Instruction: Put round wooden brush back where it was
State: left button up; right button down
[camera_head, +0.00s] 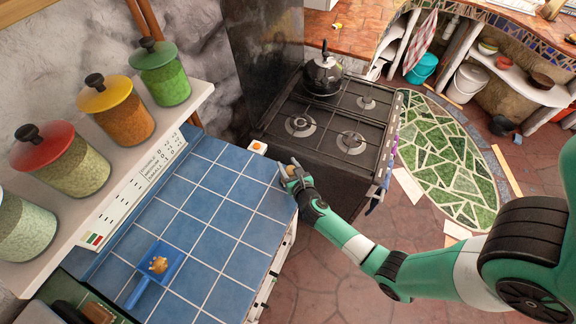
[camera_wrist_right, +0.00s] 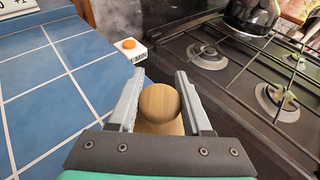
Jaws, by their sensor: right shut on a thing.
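The round wooden brush (camera_wrist_right: 160,108) shows in the right wrist view as a pale wooden knob with a wider wooden part below it. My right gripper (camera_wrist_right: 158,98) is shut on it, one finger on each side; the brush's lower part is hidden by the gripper. In the head view my right gripper (camera_head: 289,174) is at the right edge of the blue tiled counter (camera_head: 215,225), beside the stove. I cannot tell whether the brush touches the counter. My left gripper is not in view.
A blue dustpan (camera_head: 140,290) with a small orange-brown thing lies at the front left. The black stove (camera_head: 325,130) carries a kettle (camera_head: 323,75). Lidded jars (camera_head: 165,75) line the shelf. The middle tiles are clear.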

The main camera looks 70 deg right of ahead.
jog(key=shift+c, duration=1.7)
grip_release()
jog(key=shift+s+a+r+p, duration=0.15)
jog(key=shift+r+p, duration=0.1)
jog(key=shift+p, duration=0.05)
jog(key=p+v, duration=0.1)
jog(key=v, duration=0.9)
jog(key=shift+s+a+p, duration=0.2)
jog(key=shift+a+p, duration=0.1)
jog(key=shift+p, duration=0.1)
jog(key=shift+s+a+r, duration=0.15)
jog(key=shift+s+a, duration=0.1)
jog(key=shift+s, duration=0.1)
